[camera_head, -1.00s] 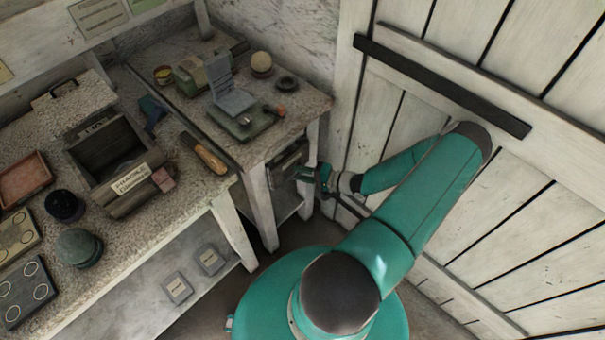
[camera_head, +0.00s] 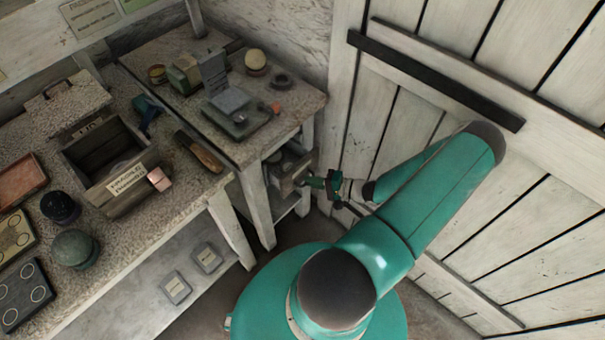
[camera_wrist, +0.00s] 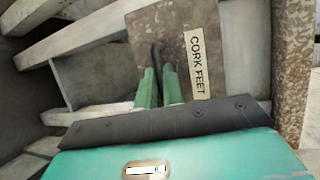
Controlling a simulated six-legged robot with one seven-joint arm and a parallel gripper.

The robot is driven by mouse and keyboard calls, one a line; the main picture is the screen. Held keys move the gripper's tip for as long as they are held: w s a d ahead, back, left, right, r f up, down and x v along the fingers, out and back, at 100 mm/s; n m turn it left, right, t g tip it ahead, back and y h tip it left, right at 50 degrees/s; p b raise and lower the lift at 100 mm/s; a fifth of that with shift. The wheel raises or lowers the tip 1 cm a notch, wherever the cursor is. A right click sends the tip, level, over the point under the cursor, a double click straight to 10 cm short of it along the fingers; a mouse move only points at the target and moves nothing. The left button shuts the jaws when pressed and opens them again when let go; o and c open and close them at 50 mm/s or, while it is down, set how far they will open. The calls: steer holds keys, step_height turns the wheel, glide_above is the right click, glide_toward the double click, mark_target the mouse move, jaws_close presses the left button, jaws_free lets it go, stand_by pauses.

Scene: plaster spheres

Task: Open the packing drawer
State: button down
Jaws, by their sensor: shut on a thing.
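The packing drawer (camera_head: 286,172) sits under the right-hand bench top and stands partly out of its frame, with some of its inside showing. In the wrist view its grey-brown front (camera_wrist: 150,25) carries a label reading CORK FEET and a dark bar handle (camera_wrist: 157,52). My gripper (camera_head: 312,182) is at the drawer's front. Its green fingers, also in the wrist view (camera_wrist: 159,76), are closed on the handle. The lower end of the handle is hidden between the fingers.
A wooden door (camera_head: 450,180) with a dark bar stands close to the right of my arm. A white bench leg (camera_head: 257,205) stands left of the drawer. The bench top holds a scale (camera_head: 235,112) and small items. An open box (camera_head: 108,165) stands on the left bench.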

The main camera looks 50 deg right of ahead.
steer(key=s, duration=1.1)
steer(key=shift+d, duration=0.2)
steer(key=c, duration=1.5)
jaws_free()
steer(key=v, duration=1.3)
steer(key=shift+s+d+r, duration=0.1)
steer(key=shift+s, duration=0.25)
